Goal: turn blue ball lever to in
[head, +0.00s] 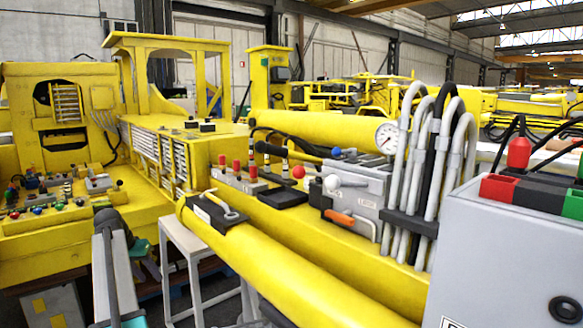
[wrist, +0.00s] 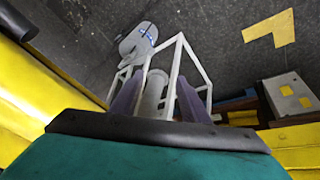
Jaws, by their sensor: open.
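Several ball-topped levers stand on the yellow console at the left in the head view. One with a small blue ball (head: 38,210) is near the console's front edge; it is too small for me to tell which way it points. My gripper shows in the wrist view, its two purplish-grey fingers (wrist: 158,102) spread apart with nothing held between them. It is over the floor and a white frame stand (wrist: 182,62), and no ball lever shows in that view.
A long yellow boom cylinder (head: 290,265) runs across the front. A grey control box (head: 510,255) is at the right. A white stand (head: 195,262) is near my arm.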

